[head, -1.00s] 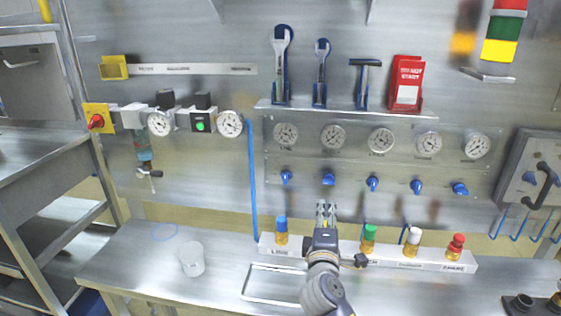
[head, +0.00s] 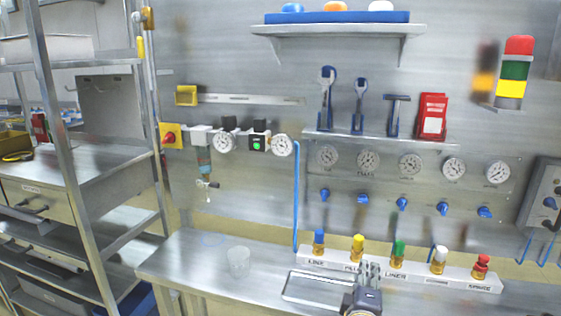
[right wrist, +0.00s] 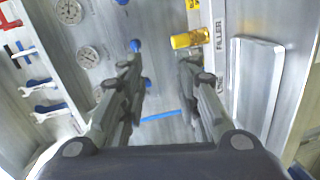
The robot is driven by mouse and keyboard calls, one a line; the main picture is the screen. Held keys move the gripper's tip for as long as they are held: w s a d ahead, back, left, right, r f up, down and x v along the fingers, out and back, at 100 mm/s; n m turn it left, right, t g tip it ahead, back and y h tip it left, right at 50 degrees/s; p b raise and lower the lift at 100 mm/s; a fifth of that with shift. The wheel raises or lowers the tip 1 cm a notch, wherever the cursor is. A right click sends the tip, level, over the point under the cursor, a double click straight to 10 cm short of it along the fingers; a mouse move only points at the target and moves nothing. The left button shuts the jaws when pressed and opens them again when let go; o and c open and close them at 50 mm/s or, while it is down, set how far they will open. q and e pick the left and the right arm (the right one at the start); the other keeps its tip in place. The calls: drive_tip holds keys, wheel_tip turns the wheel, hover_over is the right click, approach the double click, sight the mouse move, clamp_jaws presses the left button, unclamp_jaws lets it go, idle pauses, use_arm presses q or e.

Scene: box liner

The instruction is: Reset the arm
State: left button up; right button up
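My right gripper (head: 370,270) is at the lower middle of the head view, in front of the white bottle rack (head: 420,273). In the right wrist view its two fingers (right wrist: 160,68) are spread apart with nothing between them. My left gripper is not in view.
Shelving (head: 80,150) stands at left.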

drive_tip(key=s+d+f+m+g+y, duration=0.25)
drive_tip(key=s+f+m+g, duration=0.35)
drive_tip(key=s+f, duration=0.85)
drive_tip(key=s+a+f+m+g+y, duration=0.1)
drive_tip(key=s+f+m+g, duration=0.15)
drive_tip(key=s, duration=0.85)
drive_tip(key=s+a+f+m+g+y, duration=0.1)
drive_tip(key=s+f+m+g+y, duration=0.2)
drive_tip(key=s, duration=0.9)
wheel_tip(320, 180, down, 25)
drive_tip(key=g+h, duration=0.1)
drive_tip(key=g, duration=0.1)
drive_tip(key=s+d+f+n+g, duration=0.1)
drive_tip(key=s+d+f, duration=0.1)
drive_tip(key=s+f, duration=1.5)
drive_tip(key=shift+s+d, duration=0.3)
drive_tip(key=shift+s, duration=0.25)
